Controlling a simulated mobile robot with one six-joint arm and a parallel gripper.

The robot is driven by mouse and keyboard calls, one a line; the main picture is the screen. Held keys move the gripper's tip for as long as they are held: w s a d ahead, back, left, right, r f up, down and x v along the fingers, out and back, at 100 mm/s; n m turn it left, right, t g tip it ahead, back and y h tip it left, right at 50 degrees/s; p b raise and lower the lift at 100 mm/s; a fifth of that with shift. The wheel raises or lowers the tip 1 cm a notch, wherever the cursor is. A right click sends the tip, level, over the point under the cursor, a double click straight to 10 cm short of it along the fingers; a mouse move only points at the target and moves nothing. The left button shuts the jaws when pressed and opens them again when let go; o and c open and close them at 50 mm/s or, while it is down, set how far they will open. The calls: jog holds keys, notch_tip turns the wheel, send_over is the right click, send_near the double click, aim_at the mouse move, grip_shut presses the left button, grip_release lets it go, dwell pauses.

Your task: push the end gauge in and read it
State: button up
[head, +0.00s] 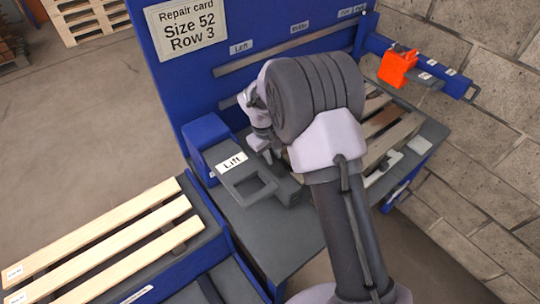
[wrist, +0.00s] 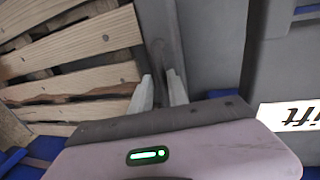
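An orange-red block (head: 397,66) sits on the blue arm at the right end of the station in the head view. It may be the end gauge, but its label is too small to read. My gripper is over the bench near the "Lift" unit; its tips are hidden in the head view. In the wrist view my gripper's two pale fingers (wrist: 160,88) stand a little apart, pointing at grey bench surface between the pallet and the Lift unit. I see nothing clearly held. A worn pallet (head: 405,135) lies on the bench, partly behind my arm; its boards (wrist: 75,45) fill the wrist view's left.
The blue Lift unit (head: 207,138) stands left of my gripper. Pale boards (head: 110,235) lie front left. A block wall (head: 480,120) closes the right.

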jog(key=shift+o, duration=1.4)
jog(key=shift+w+d, duration=0.1)
jog(key=shift+d, duration=0.1)
jog(key=shift+a, duration=0.1)
notch_tip(320, 180, up, 17)
jog(key=s+a+p, duration=0.2)
jog(key=a+p, duration=0.1)
jog(key=p, duration=0.1)
jog(key=shift+s+d+r, duration=0.1)
jog(key=s+d+r+m+t+y+b, duration=0.1)
jog(key=s+d+r+m+b, duration=0.25)
jog(key=s, duration=0.45)
jog(key=s+d+r+m+t+y+b, duration=0.1)
jog(key=s+d+r+m+y+b, duration=0.2)
jog(key=s, duration=0.5)
jog(key=s+d+f+m+t+b, duration=0.1)
jog(key=s+f+m+b, duration=0.1)
jog(key=s, duration=0.4)
jog(key=s+d+f+m+t+b, duration=0.1)
jog(key=s+f+m+b, duration=0.1)
jog(key=s, duration=0.5)
jog(key=shift+f+m+t+b, duration=0.35)
jog(key=shift+f+b, duration=0.15)
jog(key=shift+f, duration=0.1)
